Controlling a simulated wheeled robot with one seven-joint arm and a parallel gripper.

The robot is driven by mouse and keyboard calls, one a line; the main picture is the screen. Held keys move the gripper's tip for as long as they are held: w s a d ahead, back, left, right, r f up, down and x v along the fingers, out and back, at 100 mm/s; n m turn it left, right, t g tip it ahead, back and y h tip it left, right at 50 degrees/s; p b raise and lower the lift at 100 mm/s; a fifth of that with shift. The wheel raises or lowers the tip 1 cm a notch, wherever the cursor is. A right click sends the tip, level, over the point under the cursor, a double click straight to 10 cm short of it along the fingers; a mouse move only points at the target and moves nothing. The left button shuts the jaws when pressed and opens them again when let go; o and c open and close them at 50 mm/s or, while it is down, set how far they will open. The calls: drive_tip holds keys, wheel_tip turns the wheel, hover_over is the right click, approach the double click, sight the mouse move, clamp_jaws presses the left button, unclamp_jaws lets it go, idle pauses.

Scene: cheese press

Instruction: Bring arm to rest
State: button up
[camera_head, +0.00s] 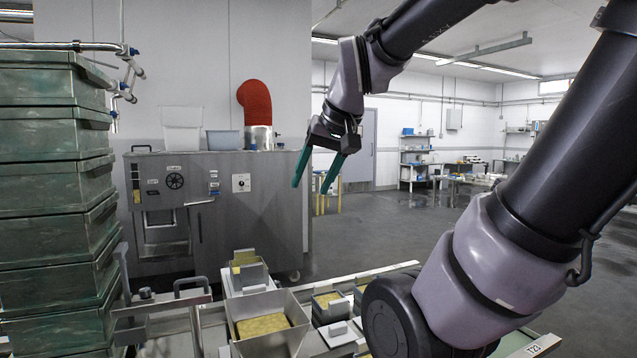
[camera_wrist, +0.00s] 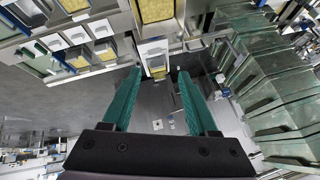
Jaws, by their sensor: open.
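My gripper (camera_head: 320,171) hangs in the air near the middle of the head view, above and behind the press bench. Its two green fingers are apart and nothing is between them. In the wrist view my gripper (camera_wrist: 158,85) also shows open and empty, with the floor and the bench beyond the fingers. My arm comes in from the right of the head view and bends over at the top to the gripper. The gripper touches nothing that I can see.
A metal mould with yellow cheese (camera_head: 262,325) stands at the front, with smaller moulds (camera_head: 328,303) beside it. Stacked green crates (camera_head: 55,190) rise at the left. A steel machine (camera_head: 215,185) with a red duct (camera_head: 255,102) stands behind. The floor (camera_head: 400,225) at centre right is open.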

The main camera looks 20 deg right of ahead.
drive_tip(key=shift+s+f+m+t, duration=0.15)
drive_tip(key=shift+s+m, duration=0.2)
drive_tip(key=shift+s, duration=0.4)
drive_tip(key=shift+s+m+t, duration=0.15)
drive_tip(key=shift+s+m, duration=0.2)
drive_tip(key=shift+s, duration=0.35)
